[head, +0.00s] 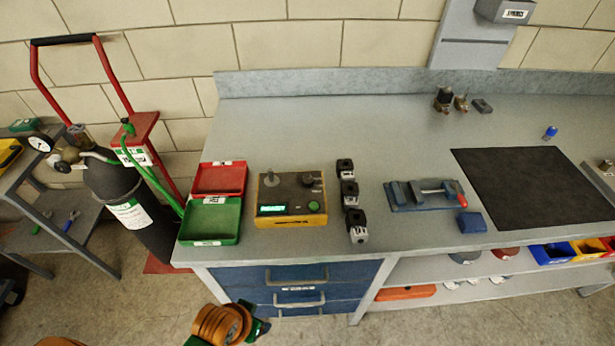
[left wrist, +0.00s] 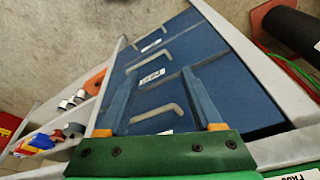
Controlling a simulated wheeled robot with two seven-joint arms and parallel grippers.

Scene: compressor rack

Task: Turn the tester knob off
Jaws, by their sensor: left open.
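The tester (head: 292,206) is a yellow box with a dark top on the bench, right of the green tray. It has a black knob (head: 308,180) at its back right, a metal post at its back left, a lit green display (head: 272,210) and a green button (head: 314,206). The knob's exact pointing is too small to tell. My left gripper (head: 258,328) is low in front of the bench, well apart from the tester. In the left wrist view its two fingers (left wrist: 159,68) are spread and empty, before the blue drawers. My right gripper is not in view.
A red tray (head: 219,178) and a green tray (head: 210,221) sit left of the tester. Several black-and-white blocks (head: 348,190) stand just right of it. Blue drawers (head: 295,295) and the bench's front edge lie between my gripper and the bench top. A gas cylinder (head: 125,205) stands left.

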